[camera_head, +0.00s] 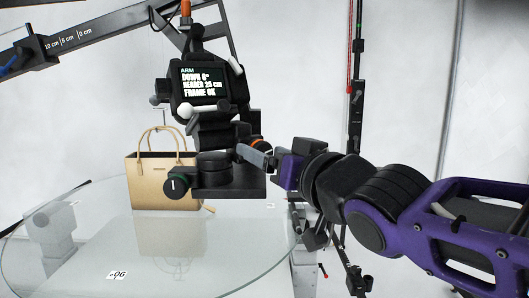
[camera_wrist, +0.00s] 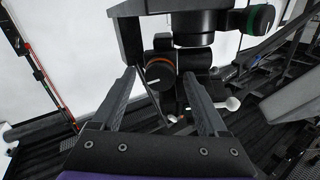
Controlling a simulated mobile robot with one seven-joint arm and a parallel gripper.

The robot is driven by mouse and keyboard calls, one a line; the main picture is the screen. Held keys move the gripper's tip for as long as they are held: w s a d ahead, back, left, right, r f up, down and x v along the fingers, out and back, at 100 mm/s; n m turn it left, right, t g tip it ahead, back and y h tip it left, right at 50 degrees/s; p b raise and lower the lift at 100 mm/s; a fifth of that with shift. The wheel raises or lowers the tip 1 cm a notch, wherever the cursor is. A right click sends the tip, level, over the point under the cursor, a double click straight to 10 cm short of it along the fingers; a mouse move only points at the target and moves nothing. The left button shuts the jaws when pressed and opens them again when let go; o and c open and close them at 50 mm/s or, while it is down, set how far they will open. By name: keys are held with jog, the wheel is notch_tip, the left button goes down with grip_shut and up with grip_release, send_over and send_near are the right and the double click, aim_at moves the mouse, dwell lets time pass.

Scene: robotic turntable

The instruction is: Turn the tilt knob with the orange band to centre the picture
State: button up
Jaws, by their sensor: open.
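The tilt knob with the orange band (camera_wrist: 159,72) is a black round knob with a short white mark, seen face-on in the wrist view. In the head view, only a bit of its orange band (camera_head: 257,138) shows behind my gripper. My gripper (camera_wrist: 158,80) is open, its two fingers on either side of the knob in the picture with gaps. I cannot tell whether the tips reach around it. The camera (camera_head: 198,90) hangs above the turntable.
A green-banded knob (camera_head: 176,185) sits on the left of the camera mount; it also shows in the wrist view (camera_wrist: 262,18). A tan handbag (camera_head: 150,185) stands on the glass turntable (camera_head: 225,255) behind the mount. White-tipped levers (camera_wrist: 232,103) lie right of the orange-banded knob.

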jog(key=shift+w+a, duration=0.2)
jog(key=shift+w, duration=0.2)
grip_shut()
